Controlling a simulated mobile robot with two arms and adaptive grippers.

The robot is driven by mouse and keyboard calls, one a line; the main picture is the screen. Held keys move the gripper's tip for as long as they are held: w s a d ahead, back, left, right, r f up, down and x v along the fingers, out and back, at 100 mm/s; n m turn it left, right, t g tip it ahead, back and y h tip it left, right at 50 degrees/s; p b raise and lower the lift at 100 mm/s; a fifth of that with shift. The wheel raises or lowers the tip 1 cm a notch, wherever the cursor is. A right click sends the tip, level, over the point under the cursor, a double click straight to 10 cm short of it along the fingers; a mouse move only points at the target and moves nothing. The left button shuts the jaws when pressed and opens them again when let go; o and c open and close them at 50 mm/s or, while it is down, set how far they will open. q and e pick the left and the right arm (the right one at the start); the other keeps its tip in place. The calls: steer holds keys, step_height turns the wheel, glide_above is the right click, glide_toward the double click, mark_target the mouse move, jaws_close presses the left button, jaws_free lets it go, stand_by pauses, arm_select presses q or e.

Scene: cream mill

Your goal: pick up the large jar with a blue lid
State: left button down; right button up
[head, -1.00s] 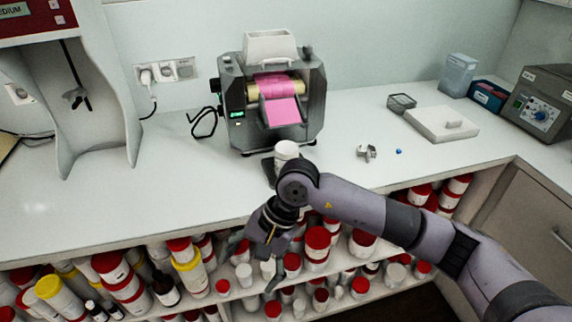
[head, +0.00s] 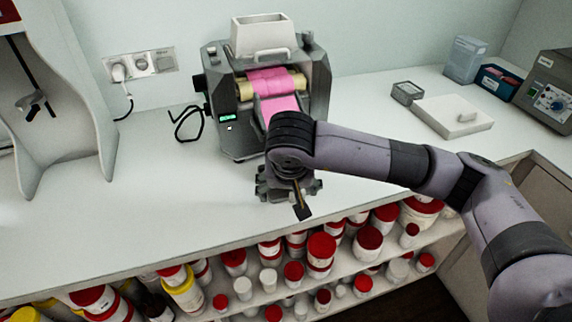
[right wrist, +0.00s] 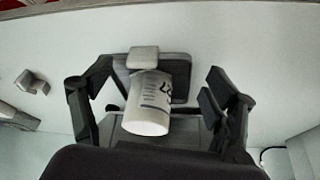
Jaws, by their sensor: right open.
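No jar with a blue lid can be made out in these views. A white jar (right wrist: 148,112) with a printed label stands at the mill's front in the right wrist view, and no blue shows on it. My right gripper (right wrist: 160,84) is open, with one finger on each side of this jar and gaps between. In the head view my right gripper (head: 290,190) is in front of the mill, at the counter's front edge. There my arm and gripper hide the white jar. My left gripper is not in view.
The grey mill (head: 233,132) with pink rollers stands on the white counter (head: 375,135). Shelves below hold several jars with red lids (head: 321,246), and yellow-lidded ones (head: 175,276) at left. A white flat device (head: 452,117) stands at right.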

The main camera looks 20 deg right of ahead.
steer(key=shift+w+d+r, duration=0.1)
steer(key=shift+w+d, duration=0.1)
steer(key=shift+w, duration=0.4)
steer(key=shift+w+d, duration=0.2)
steer(key=shift+w, duration=0.4)
steer(key=shift+w+p, duration=0.3)
steer(key=shift+w, duration=0.05)
steer(key=w, duration=0.2)
steer(key=w+d+p, duration=0.1)
steer(key=w, duration=0.1)
steer(key=shift+w+d, duration=0.2)
steer(key=shift+w, duration=0.2)
steer(key=shift+w+f+p, duration=0.25)
steer(key=shift+f+p, duration=0.05)
steer(key=shift+p, duration=0.1)
steer(key=shift+w+d+f, duration=0.1)
steer(key=shift+f, duration=0.2)
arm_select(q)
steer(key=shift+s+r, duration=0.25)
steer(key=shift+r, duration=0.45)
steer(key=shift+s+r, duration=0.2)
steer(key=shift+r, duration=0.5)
arm_select(e)
steer(key=c, duration=1.2)
